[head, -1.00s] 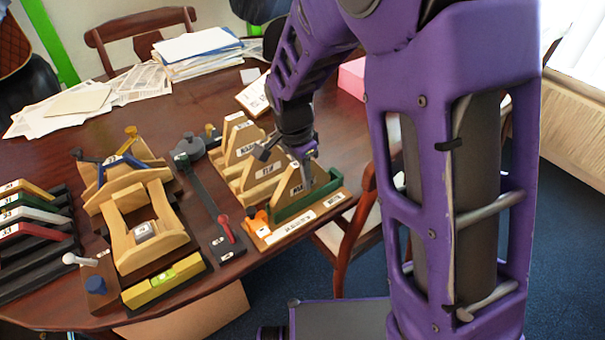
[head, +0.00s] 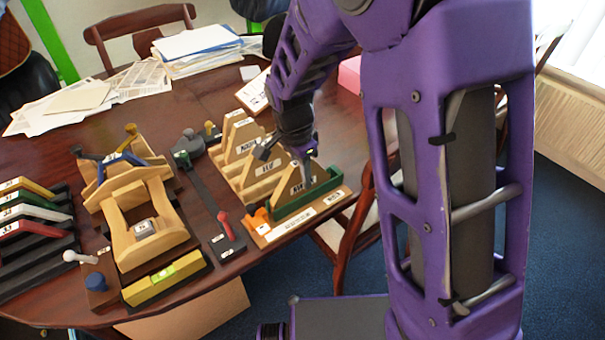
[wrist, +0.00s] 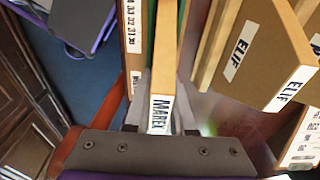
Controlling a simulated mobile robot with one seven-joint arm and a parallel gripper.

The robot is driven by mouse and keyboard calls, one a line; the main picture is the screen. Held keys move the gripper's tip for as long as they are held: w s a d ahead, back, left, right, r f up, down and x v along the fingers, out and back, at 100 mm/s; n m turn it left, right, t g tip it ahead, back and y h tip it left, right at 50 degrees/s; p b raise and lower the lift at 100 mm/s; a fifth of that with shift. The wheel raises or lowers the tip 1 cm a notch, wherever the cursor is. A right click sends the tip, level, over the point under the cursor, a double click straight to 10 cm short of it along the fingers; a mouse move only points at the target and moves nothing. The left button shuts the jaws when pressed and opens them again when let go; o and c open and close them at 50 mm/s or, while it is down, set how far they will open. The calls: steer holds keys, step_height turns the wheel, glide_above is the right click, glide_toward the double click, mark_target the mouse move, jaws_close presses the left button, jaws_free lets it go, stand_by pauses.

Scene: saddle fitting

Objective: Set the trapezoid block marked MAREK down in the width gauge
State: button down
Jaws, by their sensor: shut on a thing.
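The wooden trapezoid block marked MAREK (wrist: 161,62) is between my gripper's fingers, its name label facing up at the wrist camera. It also shows in the head view (head: 297,181). My gripper (wrist: 160,118) is shut on it; in the head view my gripper (head: 309,166) points down at the block. The width gauge (head: 308,201) is a green channel on a wooden base with a white number scale. Green shows beside the block in the wrist view, with the scale (wrist: 132,30) to its left. The block's lower edge is hidden, so I cannot tell whether it touches the gauge floor.
A block marked ELIF (wrist: 262,55) stands close to the right in the wrist view; another labelled block (head: 243,146) stands behind it in the head view. A wooden saddle form (head: 150,225), a dark bar with a red knob (head: 225,222) and a coloured rack (head: 35,225) are further left.

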steer(key=shift+c, duration=1.4)
jaws_free()
steer(key=shift+r, duration=0.1)
steer(key=shift+r+p, duration=1.85)
steer(key=shift+r, duration=0.6)
steer(key=shift+r+p, duration=1.15)
steer(key=shift+r, duration=0.35)
